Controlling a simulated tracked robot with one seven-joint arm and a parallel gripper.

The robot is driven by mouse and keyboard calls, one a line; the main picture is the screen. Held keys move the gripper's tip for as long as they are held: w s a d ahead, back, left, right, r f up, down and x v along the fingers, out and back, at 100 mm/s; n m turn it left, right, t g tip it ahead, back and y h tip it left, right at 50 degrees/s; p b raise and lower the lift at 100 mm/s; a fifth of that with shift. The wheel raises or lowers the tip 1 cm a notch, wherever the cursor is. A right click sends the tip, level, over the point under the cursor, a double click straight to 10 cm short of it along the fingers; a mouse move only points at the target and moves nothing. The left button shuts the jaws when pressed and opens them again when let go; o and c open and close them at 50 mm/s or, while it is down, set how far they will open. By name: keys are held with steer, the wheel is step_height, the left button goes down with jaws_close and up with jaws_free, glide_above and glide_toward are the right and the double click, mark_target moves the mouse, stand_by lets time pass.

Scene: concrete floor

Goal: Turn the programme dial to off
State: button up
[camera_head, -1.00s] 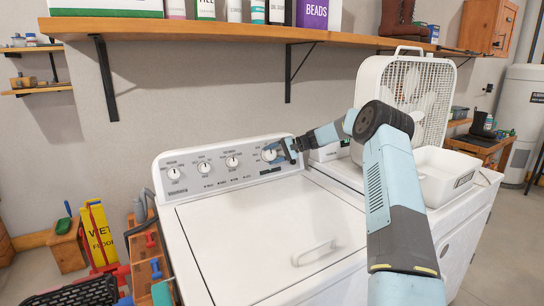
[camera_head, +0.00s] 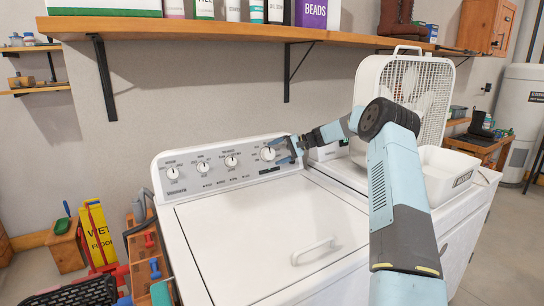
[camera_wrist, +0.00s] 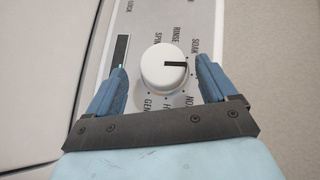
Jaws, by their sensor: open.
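The programme dial (camera_head: 268,154) is the large white knob at the right end of the washer's control panel (camera_head: 215,168). In the wrist view the dial (camera_wrist: 164,68) shows a dark pointer line running from its middle to the right, with printed words around it such as RINSE, SPIN and SOAK. I cannot make out an off mark. My gripper (camera_wrist: 160,85) is open, with one blue finger on each side of the dial and a visible gap to it on both sides. In the head view my gripper (camera_head: 291,148) is at the dial's right side.
Several smaller knobs (camera_head: 203,167) sit to the left on the panel. The washer lid (camera_head: 270,235) is shut below. A wooden shelf (camera_head: 250,30) with bottles and boxes runs above. A box fan (camera_head: 402,90) and a white basin (camera_head: 447,172) stand to the right.

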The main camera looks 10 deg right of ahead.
steer(key=v, duration=1)
steer(key=shift+d, duration=0.4)
steer(key=shift+s, duration=0.15)
steer(key=s+a+r+n+g+h, duration=0.1)
steer(key=s+a+r+h, duration=0.3)
steer(key=s, duration=0.4)
steer(key=s+a+r+n+h, duration=0.1)
steer(key=s+a+r, duration=0.3)
steer(key=s+a, duration=0.3)
steer(key=s+a+r+n+g+h, duration=0.1)
steer(key=s+a+r+h, duration=0.3)
steer(key=s, duration=0.5)
steer(key=s+r+n+t+h, duration=0.1)
steer(key=s+r+h, duration=0.15)
steer(key=s, duration=1.55)
steer(key=s+d+f+t, duration=0.1)
steer(key=s+f, duration=0.1)
steer(key=s, duration=0.6)
steer(key=s+d+f+t+h, duration=0.1)
steer(key=s+f, duration=0.2)
steer(key=s, duration=0.6)
steer(key=shift+s+n, duration=0.25)
steer(key=shift+n, duration=0.15)
steer(key=shift+d, duration=0.1)
steer(key=shift+c, duration=0.2)
